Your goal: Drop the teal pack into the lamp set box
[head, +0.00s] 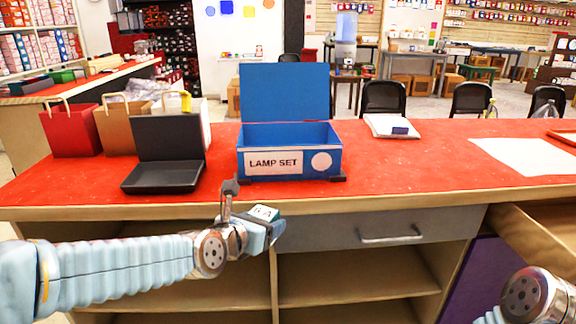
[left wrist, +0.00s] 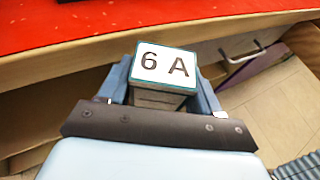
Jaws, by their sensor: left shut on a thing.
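The lamp set box (head: 270,162) is blue, with its lid standing open at the back, and sits on the red-topped counter. My left gripper (head: 262,222) is below and in front of the box, before the counter's front edge. It is shut on the teal pack (head: 265,212), which has a white label. In the left wrist view the teal pack (left wrist: 163,66) shows the label "6 A" between the fingers. The box's inside bottom is hidden by its front wall. Only a link of my right arm shows at the lower right; its gripper is out of view.
A black open case (head: 165,175) stands left of the box, with red (head: 72,130) and brown (head: 125,125) bags behind it. A white stack (head: 390,126) and a paper sheet (head: 525,155) lie to the right. Below the counter are a drawer (head: 385,232) and open shelves.

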